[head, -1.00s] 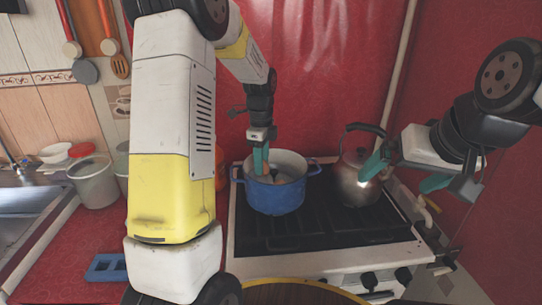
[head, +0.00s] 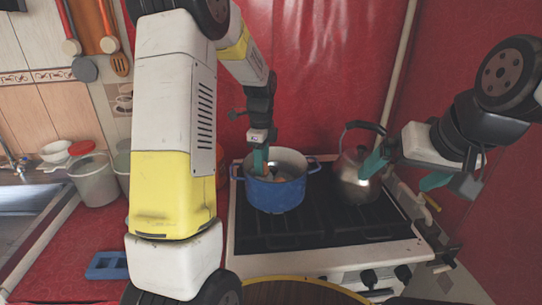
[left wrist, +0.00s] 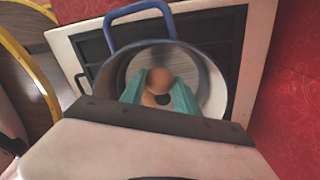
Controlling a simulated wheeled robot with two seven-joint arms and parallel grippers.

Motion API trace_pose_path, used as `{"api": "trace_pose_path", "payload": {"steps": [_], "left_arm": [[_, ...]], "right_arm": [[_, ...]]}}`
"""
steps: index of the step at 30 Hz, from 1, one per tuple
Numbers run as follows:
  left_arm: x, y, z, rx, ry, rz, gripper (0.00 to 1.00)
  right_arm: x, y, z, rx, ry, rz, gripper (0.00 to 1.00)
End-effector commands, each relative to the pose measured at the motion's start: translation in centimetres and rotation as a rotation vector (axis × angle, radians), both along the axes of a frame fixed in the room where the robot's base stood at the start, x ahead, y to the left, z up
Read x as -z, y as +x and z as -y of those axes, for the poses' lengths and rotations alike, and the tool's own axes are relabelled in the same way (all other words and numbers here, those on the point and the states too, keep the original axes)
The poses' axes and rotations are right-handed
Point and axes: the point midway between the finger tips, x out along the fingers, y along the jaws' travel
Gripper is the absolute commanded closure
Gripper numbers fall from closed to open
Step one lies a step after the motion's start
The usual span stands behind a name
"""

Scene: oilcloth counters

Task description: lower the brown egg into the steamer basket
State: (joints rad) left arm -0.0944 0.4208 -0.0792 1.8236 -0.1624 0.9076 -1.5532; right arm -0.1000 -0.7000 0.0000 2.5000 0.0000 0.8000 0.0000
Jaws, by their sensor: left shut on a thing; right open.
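A blue pot (head: 275,195) with a pale interior stands on the stove; its inside also shows in the left wrist view (left wrist: 215,80). I cannot make out the steamer basket apart from the pot's interior. My left gripper (head: 263,168) points down into the pot, its teal fingers below the rim. In the left wrist view the fingers (left wrist: 158,92) are shut on the brown egg (left wrist: 160,78). A tan shape with a dark spot lies just below the egg; I cannot tell what it is. My right gripper (head: 405,172) is open and empty, near the kettle.
A metal kettle (head: 357,180) stands right of the pot on the stove (head: 320,232). A yellow-rimmed round surface (head: 300,283) is at the front. Buckets (head: 95,182), a blue tray (head: 107,266) and a sink are at the left. The stove's front is clear.

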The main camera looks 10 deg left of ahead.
Motion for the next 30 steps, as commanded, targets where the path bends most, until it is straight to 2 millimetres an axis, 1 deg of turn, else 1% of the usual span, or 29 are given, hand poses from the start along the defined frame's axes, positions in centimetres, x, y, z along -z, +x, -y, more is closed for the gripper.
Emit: {"api": "trace_pose_path", "payload": {"steps": [30], "left_arm": [[1.6, -0.1, 0.0, 0.0, 0.0, -0.002, 0.77]], "right_arm": [[0.0, 0.0, 0.0, 0.0, 0.0, 0.0, 0.0]]}}
